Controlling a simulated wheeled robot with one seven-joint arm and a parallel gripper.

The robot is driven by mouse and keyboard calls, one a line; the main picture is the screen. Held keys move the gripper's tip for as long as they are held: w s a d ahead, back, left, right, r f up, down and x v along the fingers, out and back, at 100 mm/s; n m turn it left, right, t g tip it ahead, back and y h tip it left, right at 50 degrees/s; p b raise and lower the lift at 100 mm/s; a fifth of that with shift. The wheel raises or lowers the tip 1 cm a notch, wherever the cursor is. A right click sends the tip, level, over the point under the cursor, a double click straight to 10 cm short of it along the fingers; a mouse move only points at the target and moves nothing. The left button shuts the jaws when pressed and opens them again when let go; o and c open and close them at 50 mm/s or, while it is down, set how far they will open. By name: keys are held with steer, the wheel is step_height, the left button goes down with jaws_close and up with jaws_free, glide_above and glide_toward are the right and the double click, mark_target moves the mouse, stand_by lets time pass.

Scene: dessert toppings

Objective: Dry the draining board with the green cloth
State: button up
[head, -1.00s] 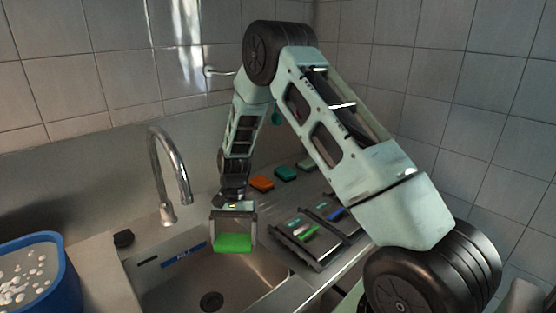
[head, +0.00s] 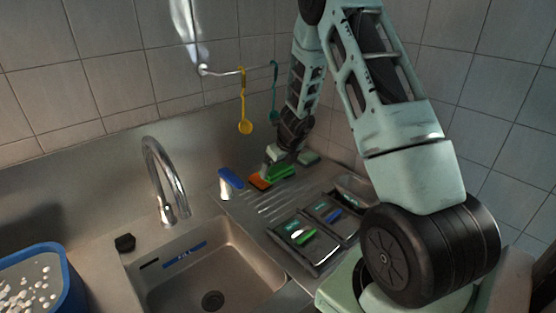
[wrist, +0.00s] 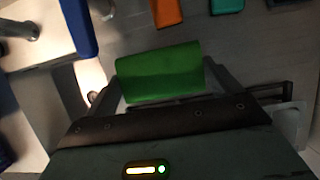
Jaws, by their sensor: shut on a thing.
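My gripper (head: 281,162) is shut on the green cloth (head: 280,174) at the back of the draining board (head: 258,207), beside the sink. In the wrist view the green cloth (wrist: 160,72) lies across between the two fingers. The draining board is grey metal with ridges. In the head view the cloth is low over its far end; I cannot tell whether it touches the board.
An orange block (head: 258,181) sits close by the cloth; a teal one (wrist: 227,5) shows in the wrist view. A blue-topped item (head: 230,178) stands left. Dark trays (head: 305,243) lie in front. A yellow utensil (head: 245,127) hangs from the rail. The tap (head: 165,180) stands left.

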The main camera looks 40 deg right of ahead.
steer(key=shift+f+b, duration=3.5)
steer(key=shift+f, duration=0.05)
steer(key=shift+r, duration=0.1)
